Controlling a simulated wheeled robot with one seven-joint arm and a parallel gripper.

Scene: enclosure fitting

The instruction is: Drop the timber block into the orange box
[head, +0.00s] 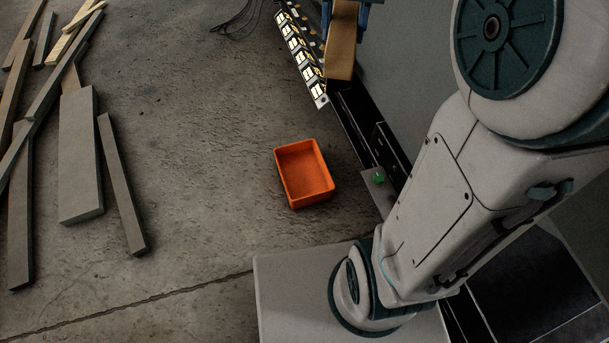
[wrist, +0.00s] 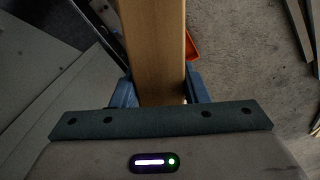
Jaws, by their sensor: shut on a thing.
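The timber block (head: 341,45) is a long tan piece of wood at the top of the head view. My gripper (head: 346,4) is shut on it, with blue fingers on either side, partly cut off by the top edge. In the wrist view the timber block (wrist: 153,45) stands out between the blue fingers of my gripper (wrist: 160,92). The orange box (head: 304,172) sits on the concrete floor, open at the top and empty. The block is apart from it, above and to its right in the head view. In the wrist view a corner of the orange box (wrist: 192,47) shows behind the block.
Loose planks (head: 81,155) lie on the floor at the left. A rail with a row of electrical parts (head: 302,55) and a grey panel (head: 400,65) stand beside the block. A small green item (head: 379,178) is right of the box. The floor left of the box is clear.

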